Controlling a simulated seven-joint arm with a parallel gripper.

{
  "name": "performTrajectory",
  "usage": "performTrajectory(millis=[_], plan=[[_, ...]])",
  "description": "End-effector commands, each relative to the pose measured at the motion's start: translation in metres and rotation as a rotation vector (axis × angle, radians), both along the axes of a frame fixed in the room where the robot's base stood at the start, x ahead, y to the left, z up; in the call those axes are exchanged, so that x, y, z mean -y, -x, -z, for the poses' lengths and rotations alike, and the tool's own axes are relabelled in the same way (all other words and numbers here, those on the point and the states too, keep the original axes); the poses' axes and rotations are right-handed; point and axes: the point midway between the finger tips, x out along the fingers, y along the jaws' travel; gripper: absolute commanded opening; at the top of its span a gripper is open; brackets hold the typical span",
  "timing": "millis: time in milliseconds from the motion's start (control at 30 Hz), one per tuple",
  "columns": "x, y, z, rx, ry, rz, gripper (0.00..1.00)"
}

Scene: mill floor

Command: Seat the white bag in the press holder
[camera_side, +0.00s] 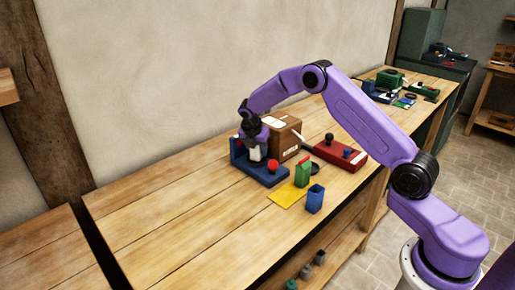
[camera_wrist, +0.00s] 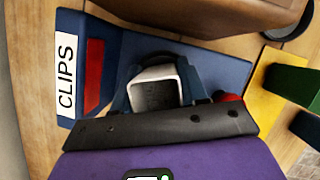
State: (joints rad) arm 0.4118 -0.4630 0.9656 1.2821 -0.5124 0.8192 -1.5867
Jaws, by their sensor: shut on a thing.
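My gripper (camera_side: 253,138) is shut on the white bag (camera_side: 257,154) over the blue fixture (camera_side: 266,178), which I take to be the press holder. In the wrist view the bag (camera_wrist: 154,73) shows a white rim and a grey, hollow-looking inside, with dark fingers on both sides. The fixture (camera_wrist: 222,66) has a blue base and an upright wall at the left, with a red ball (camera_side: 273,166) at its right. The bag's lower end is hidden, so I cannot tell whether it touches the fixture.
A brown box (camera_side: 286,142) stands close behind the fixture. A red device (camera_side: 340,153) lies to the right. A green block (camera_side: 303,173) stands by a yellow mat (camera_side: 284,198), with a blue cup (camera_side: 315,199) beside it. A "CLIPS" label (camera_wrist: 67,78) shows at left. The bench's left front is clear.

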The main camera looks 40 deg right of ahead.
Motion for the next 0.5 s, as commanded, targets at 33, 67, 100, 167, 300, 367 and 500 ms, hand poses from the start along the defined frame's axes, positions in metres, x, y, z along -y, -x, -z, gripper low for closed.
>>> performTrajectory(millis=[33,67,100,167,300,367,500], plan=[[0.0000,-0.0001,0.0009,0.000,0.000,0.000,0.10],[-0.0001,-0.0001,0.0014,0.000,0.000,0.000,0.10],[-0.0001,-0.0001,0.0021,0.000,0.000,0.000,0.10],[-0.0001,-0.0001,0.0030,0.000,0.000,0.000,0.10],[-0.0001,-0.0002,0.0053,0.000,0.000,0.000,0.10],[-0.0001,-0.0002,0.0063,0.000,0.000,0.000,0.10],[0.0000,-0.0002,0.0075,0.001,0.001,0.000,0.10]])
